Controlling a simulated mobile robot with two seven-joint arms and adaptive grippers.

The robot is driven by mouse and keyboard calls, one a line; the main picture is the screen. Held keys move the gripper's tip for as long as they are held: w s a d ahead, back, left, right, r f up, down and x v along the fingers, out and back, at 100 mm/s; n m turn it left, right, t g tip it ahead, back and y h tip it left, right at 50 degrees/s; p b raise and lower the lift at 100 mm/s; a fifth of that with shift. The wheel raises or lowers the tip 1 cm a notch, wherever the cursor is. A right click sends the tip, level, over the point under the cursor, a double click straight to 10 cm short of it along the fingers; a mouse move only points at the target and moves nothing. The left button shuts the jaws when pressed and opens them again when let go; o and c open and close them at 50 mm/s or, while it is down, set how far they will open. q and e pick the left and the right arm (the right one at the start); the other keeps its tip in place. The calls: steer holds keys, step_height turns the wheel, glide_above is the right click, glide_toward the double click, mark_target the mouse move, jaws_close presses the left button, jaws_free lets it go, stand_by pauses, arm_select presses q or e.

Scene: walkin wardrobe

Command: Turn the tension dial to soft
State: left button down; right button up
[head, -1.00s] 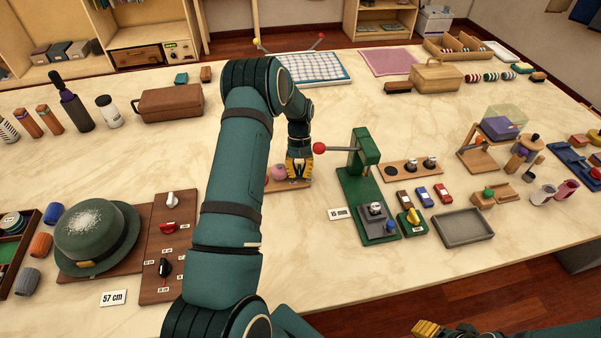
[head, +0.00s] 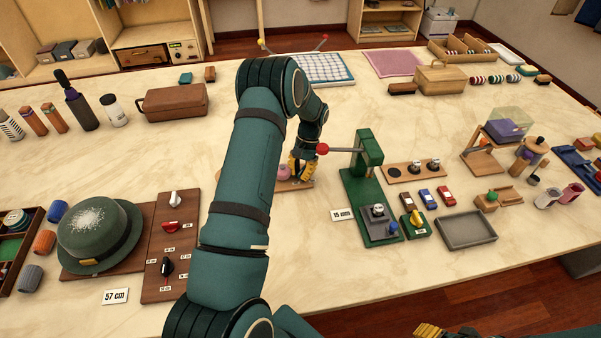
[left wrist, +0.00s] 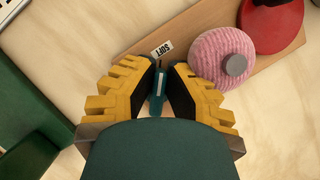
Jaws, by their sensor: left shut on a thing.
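My left gripper (head: 301,178) reaches down at the wooden tension board (head: 263,185) in the middle of the table. In the left wrist view its yellow fingers (left wrist: 160,88) are shut on the dial (left wrist: 158,86), a small teal knob with a white line. The white line points roughly toward the SOFT label (left wrist: 162,49) just beyond the fingertips. The rest of the dial is hidden by the fingers. A pink yarn ball (left wrist: 222,60) sits on the board close beside the right finger. My right gripper (head: 431,330) is cut off at the bottom edge.
A green press (head: 366,185) with a red-knobbed lever (head: 322,149) stands right beside the left gripper. A red part (left wrist: 275,22) lies beyond the yarn ball. A green hat (head: 97,236) and a dial board (head: 168,245) are at the left. The table behind the gripper is mostly clear.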

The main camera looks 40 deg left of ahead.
arm_select(q)
steer(key=shift+f, duration=0.1)
steer(key=c, duration=1)
jaws_free()
steer(key=v, duration=1.2)
steer(key=shift+s, duration=0.1)
